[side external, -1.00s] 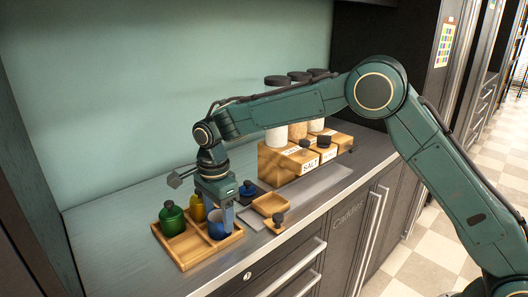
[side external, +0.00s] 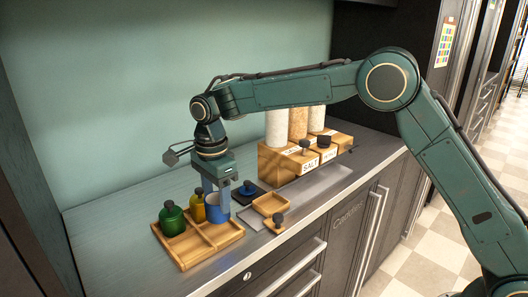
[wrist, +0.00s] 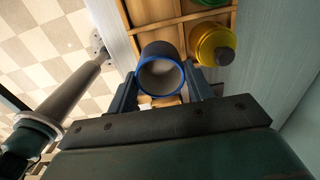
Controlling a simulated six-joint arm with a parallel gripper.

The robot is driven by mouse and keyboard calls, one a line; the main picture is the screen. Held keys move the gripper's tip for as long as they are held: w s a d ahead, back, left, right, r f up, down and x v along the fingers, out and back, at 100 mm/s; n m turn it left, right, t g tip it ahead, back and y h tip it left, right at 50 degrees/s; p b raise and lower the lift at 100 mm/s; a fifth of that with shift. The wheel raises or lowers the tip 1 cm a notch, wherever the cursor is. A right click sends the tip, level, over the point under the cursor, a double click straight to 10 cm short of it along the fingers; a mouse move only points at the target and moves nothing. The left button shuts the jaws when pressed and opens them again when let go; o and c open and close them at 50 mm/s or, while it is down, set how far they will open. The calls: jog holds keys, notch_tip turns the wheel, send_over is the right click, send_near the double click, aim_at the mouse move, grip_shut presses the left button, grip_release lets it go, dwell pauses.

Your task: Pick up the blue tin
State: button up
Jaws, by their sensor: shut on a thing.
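The blue tin (side external: 218,211) is an open-topped cup with a blue rim. It is upright, above the right part of the wooden divided tray (side external: 181,264). My gripper (side external: 219,198) points down with its fingers shut on the tin's sides. In the wrist view the tin (wrist: 160,76) sits between my fingers, and its dark inside shows. The tin appears raised off the tray floor, though how far is hard to tell.
A green bottle (side external: 172,219) and a yellow bottle (side external: 198,209) stand in the tray's back compartments, close to the tin. A blue item (side external: 249,188) on a dark pad, a small wooden dish (side external: 272,204) and a wooden block with jars (side external: 288,165) are to the right.

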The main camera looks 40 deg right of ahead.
notch_tip(320, 180, up, 15)
dwell(0.4)
jog(key=shift+r, duration=0.1)
dwell(0.5)
